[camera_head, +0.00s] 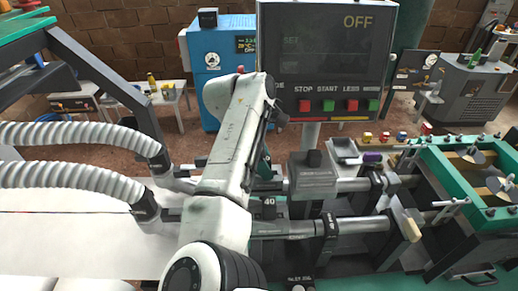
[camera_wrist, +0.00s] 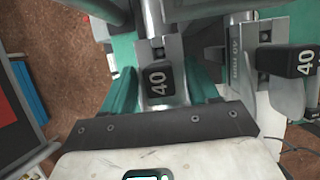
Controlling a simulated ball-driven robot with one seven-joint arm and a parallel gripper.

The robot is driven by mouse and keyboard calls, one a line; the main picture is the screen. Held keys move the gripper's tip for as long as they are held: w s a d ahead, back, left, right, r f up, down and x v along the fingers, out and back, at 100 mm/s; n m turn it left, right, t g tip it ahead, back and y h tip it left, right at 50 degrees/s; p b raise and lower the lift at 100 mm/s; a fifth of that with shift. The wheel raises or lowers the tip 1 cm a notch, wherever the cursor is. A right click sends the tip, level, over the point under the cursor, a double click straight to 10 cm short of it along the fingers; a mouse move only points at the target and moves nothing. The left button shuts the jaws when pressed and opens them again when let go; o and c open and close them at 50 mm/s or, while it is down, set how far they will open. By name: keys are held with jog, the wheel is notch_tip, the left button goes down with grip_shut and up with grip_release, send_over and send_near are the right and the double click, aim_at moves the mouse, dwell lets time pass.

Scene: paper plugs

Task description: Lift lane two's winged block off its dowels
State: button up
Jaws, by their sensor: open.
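In the wrist view a black block marked 40 (camera_wrist: 158,82) sits on a silver metal piece, between two teal-edged bars. A second black block marked 40 (camera_wrist: 300,62) is at the right on a broader silver plate. In the head view one block marked 40 (camera_head: 268,203) shows just right of my white arm, and a grey block with a black knob (camera_head: 313,174) stands farther right. No lane number is readable. My gripper (camera_wrist: 160,96) is open and empty; its dark edge and white body fill the bottom of the wrist view. In the head view my arm hides it.
A control panel (camera_head: 325,55) reading OFF stands behind the machine. Metal rollers (camera_head: 350,226) and a teal frame (camera_head: 440,185) lie to the right. White paper (camera_head: 65,225) and two ribbed hoses (camera_head: 75,183) lie to the left. A blue cabinet (camera_head: 222,60) stands behind.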

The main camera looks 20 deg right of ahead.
jog(key=shift+d+f, duration=0.1)
jog(key=shift+f, duration=0.15)
jog(key=shift+c, duration=0.4)
grip_shut()
dwell(0.5)
